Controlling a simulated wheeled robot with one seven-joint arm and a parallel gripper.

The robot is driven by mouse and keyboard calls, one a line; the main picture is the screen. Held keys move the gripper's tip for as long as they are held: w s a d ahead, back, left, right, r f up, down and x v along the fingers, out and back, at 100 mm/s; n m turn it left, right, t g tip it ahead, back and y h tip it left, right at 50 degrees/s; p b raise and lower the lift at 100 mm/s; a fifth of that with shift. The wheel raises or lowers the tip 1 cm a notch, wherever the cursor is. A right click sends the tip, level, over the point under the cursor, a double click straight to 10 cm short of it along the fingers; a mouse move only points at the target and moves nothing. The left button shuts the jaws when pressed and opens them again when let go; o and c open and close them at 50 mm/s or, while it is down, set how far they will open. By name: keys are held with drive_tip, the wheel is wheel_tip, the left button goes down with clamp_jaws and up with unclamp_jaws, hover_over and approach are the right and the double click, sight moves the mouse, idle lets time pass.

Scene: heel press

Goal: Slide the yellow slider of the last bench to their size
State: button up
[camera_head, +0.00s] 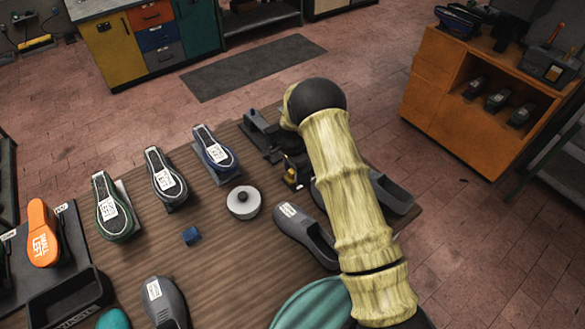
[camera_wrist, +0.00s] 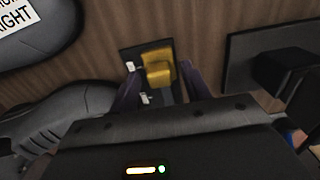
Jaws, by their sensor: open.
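The yellow slider (camera_wrist: 158,68) sits on a short dark track (camera_wrist: 137,55) with small white labels along its left side in the wrist view; the label text is too small to read. In the head view a little of the yellow slider (camera_head: 290,177) shows beside my arm. My gripper (camera_wrist: 163,88) is open, with one purple finger on each side of the slider's near end. I cannot tell whether the fingers touch it. In the head view my arm hides most of the track, and the gripper is a dark shape (camera_head: 292,163) near it.
A black fixture (camera_head: 262,128) stands just behind the gripper. A dark block (camera_wrist: 285,72) lies right of the gripper.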

drive_tip(key=shift+f, duration=0.25)
clamp_jaws()
drive_tip(key=shift+w+d, duration=0.1)
drive_tip(key=shift+d, duration=0.05)
